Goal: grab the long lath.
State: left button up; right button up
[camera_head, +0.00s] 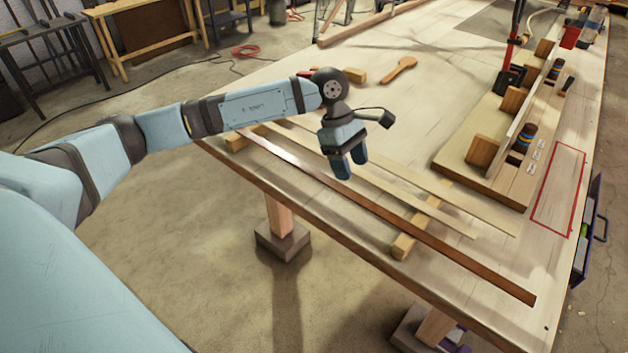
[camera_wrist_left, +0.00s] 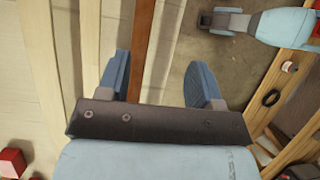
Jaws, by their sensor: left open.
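The long lath (camera_head: 400,222) is dark brown and lies along the table's near edge, resting across two short wooden blocks. It also shows in the left wrist view (camera_wrist_left: 141,42), running upward in the gap between the fingertips. My left gripper (camera_head: 350,166) is open and empty, fingers pointing down. In the head view it appears over the laths, nearer the long lath's far left end. In the left wrist view its two fingers (camera_wrist_left: 158,75) stand apart, one on each side of the long lath in the picture. The height between them is hard to tell.
Two shorter pale laths (camera_head: 425,208) (camera_head: 470,208) lie beside the long one on the same blocks (camera_head: 408,242). A wooden fixture board (camera_head: 510,186) with blocks stands to the right, near a red outlined rectangle (camera_head: 559,190). A wooden mallet-like tool (camera_head: 398,70) lies farther back.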

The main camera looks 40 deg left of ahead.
pick_arm(q)
jog(key=w+a+r+t+y, duration=0.1)
jog(key=a+r+y, duration=0.15)
jog(key=a, duration=0.35)
jog(key=w+a+r+y, duration=0.1)
jog(key=w+a+y, duration=0.15)
jog(key=a, duration=0.25)
send_over(314, 172)
jog(key=shift+m, duration=0.3)
notch_tip(314, 172, down, 7)
jog(key=shift+w+r, duration=0.1)
jog(key=shift+w, duration=0.05)
jog(key=shift+f+p, duration=0.3)
jog(key=shift+f, duration=2.8)
jog(key=c, duration=1)
